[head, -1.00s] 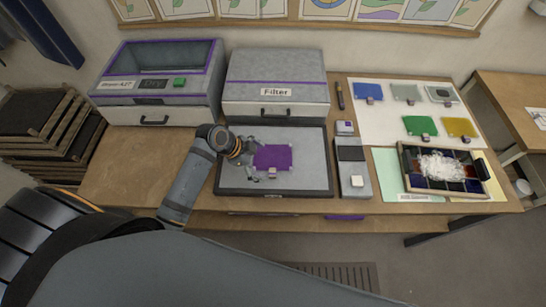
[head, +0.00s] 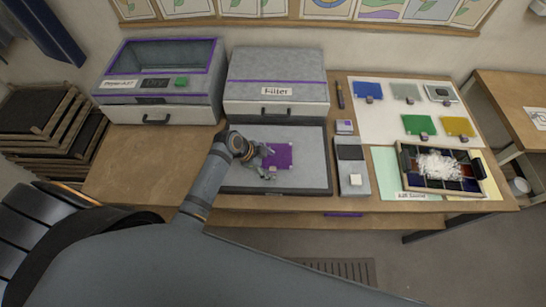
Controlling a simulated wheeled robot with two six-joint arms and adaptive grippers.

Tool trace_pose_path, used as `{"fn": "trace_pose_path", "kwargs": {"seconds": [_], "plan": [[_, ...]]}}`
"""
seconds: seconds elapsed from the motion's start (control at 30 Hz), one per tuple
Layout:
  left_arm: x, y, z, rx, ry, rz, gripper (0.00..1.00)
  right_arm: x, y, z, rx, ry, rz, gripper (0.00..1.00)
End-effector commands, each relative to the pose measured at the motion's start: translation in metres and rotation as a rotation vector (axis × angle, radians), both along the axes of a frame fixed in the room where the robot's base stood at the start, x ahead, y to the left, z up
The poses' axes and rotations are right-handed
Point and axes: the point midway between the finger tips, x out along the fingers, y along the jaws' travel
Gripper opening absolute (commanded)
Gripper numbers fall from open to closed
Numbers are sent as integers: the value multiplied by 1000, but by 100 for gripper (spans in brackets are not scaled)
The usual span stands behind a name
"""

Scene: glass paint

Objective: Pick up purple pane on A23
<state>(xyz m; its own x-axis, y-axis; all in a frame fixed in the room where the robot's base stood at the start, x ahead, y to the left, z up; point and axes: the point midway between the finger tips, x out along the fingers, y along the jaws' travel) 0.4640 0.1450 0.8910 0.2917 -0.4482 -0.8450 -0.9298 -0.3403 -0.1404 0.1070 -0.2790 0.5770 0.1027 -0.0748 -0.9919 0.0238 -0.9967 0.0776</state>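The purple pane (head: 281,155) lies on the grey, dark-rimmed tray (head: 315,170) in front of the Filter box. A small light tag (head: 272,169) sits at its lower left edge. My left gripper (head: 268,163) is at the pane's left side, over the tray, and covers part of its left edge. Its fingers look spread apart, one towards the back and one towards the front near the tag. I cannot tell whether they touch the pane. My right gripper is not in view.
The Filter box (head: 277,82) and a purple-trimmed box with a green button (head: 160,85) stand behind. At right are a grey device (head: 354,180), several coloured panes on a white sheet (head: 385,125), and a wooden case (head: 440,187). Bare tabletop (head: 140,160) lies left of the tray.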

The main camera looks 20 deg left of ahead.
Motion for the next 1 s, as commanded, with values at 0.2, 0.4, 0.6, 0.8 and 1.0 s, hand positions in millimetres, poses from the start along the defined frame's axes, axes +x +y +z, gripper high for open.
{"fn": "trace_pose_path", "kwargs": {"seconds": [0.2, 0.4, 0.6, 0.8, 1.0], "plan": [[0, 0, 0, 0, 0, 0, 42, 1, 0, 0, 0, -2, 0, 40], [0, 0, -1, 1, 2, 1, 14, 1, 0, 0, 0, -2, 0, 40], [-1, 1, -2, 2, 4, 1, 0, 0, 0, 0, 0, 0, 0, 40], [-2, 1, -3, 3, 7, 1, 0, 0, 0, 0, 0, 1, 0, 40], [2, 2, 10, 3, 8, 9, 0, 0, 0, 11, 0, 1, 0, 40]]}}
